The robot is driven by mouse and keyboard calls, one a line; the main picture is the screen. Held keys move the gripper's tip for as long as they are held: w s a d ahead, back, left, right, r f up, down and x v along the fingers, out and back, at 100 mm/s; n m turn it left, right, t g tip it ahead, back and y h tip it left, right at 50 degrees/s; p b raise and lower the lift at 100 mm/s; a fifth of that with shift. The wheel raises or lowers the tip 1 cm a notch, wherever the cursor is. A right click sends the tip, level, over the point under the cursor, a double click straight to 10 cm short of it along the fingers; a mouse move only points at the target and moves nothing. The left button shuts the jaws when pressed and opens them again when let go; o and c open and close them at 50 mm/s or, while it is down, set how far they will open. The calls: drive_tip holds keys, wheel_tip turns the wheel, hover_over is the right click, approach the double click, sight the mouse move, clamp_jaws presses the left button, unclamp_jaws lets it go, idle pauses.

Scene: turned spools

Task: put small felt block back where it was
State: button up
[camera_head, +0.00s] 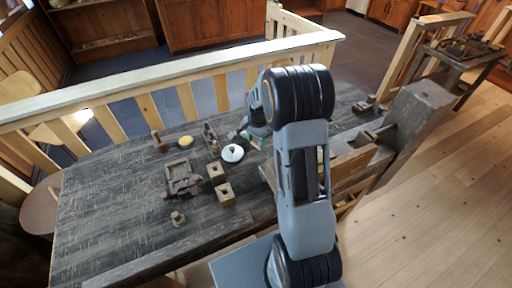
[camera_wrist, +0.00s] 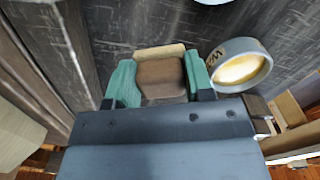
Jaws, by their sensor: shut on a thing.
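In the wrist view, my gripper (camera_wrist: 160,86) has green pads on its two fingers, shut on a small brown block with a pale tan strip along its far edge, which I take as the small felt block (camera_wrist: 161,70). The block sits between the pads, over the dark worktop; I cannot tell whether it touches the wood. In the head view, my gripper (camera_head: 257,142) is near the middle of the bench (camera_head: 110,205), largely hidden by my arm. The block cannot be made out there.
A round roll-like thing (camera_wrist: 240,65) lies close right of my gripper. The front-left worktop is clear.

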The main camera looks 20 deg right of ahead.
sight(256, 145)
drive_tip(key=f, duration=0.3)
drive_tip(key=shift+s+a, duration=0.2)
drive_tip(key=shift+a, duration=0.2)
drive_tip(key=shift+f, duration=0.5)
drive_tip(key=shift+f, duration=0.1)
drive_tip(key=o, duration=1.1)
wheel_tip(256, 145, up, 12)
drive_tip(key=shift+f, duration=0.15)
drive_tip(key=shift+s+a+r+n+t, duration=0.65)
drive_tip(key=shift+s+a+r+n, duration=0.85)
drive_tip(key=shift+s+n, duration=1.2)
drive_tip(key=shift+s+a+r+n+t, duration=0.7)
drive_tip(key=shift+s+a+r+n, duration=0.85)
drive_tip(key=shift+s, duration=1.9)
drive_tip(key=shift+s+a+r+n+t, duration=0.85)
drive_tip(key=shift+s+a+n, duration=0.85)
drive_tip(key=shift+s+n, duration=1.2)
